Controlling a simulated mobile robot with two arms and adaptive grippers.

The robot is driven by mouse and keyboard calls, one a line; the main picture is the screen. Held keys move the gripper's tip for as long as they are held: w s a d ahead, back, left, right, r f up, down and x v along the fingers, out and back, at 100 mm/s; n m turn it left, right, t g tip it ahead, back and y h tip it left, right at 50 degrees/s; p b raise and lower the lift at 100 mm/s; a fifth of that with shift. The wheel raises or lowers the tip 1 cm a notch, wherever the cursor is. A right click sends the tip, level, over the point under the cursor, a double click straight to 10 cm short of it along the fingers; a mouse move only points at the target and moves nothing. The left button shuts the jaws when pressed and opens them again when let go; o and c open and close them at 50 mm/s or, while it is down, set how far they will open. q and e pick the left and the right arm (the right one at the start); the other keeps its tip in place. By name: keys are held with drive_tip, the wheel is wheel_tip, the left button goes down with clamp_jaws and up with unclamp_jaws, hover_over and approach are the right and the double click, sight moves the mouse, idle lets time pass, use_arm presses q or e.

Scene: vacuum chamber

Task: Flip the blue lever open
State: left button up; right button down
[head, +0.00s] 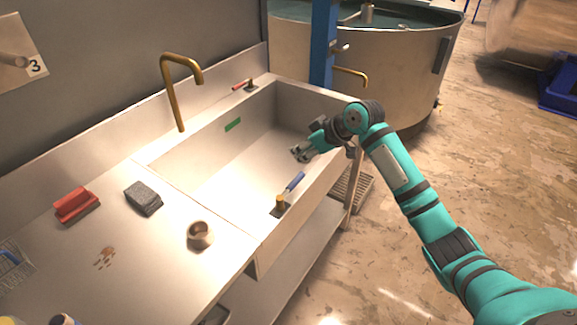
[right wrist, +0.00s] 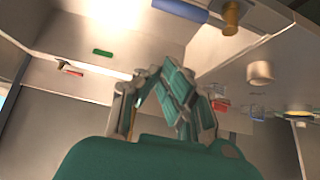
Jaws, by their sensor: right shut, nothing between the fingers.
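The blue lever (head: 295,182) is on the near rim of the sink, joined to a brass valve (head: 280,204). In the head view it points up and to the right from the valve. My right gripper (head: 297,154) is over the sink basin, above and apart from the lever, shut and empty. In the right wrist view the blue lever (right wrist: 180,11) and the brass valve (right wrist: 231,17) show at the top edge, clear of the fingers (right wrist: 172,75). My left gripper is not in view.
The sink (head: 190,155) has a brass faucet (head: 180,85) and a red lever (head: 243,86) at its back rim. A large metal vat (head: 400,75) is behind.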

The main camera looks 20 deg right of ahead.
sight(291, 189)
drive_tip(key=w+f+p, duration=0.1)
drive_tip(key=f, duration=0.1)
drive_tip(key=w+a+f+p, duration=0.1)
drive_tip(key=f, duration=0.2)
drive_tip(key=a+f+p, duration=0.1)
drive_tip(key=f+p, duration=0.1)
drive_tip(key=shift+w+f, duration=0.4)
drive_tip(key=shift+s+d+f, duration=0.1)
drive_tip(key=shift+s+d, duration=0.1)
drive_tip(key=shift+s, duration=0.2)
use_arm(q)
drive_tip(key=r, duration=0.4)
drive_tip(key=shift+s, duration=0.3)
use_arm(e)
drive_tip(key=shift+w+f, duration=0.1)
drive_tip(key=shift+a, duration=0.1)
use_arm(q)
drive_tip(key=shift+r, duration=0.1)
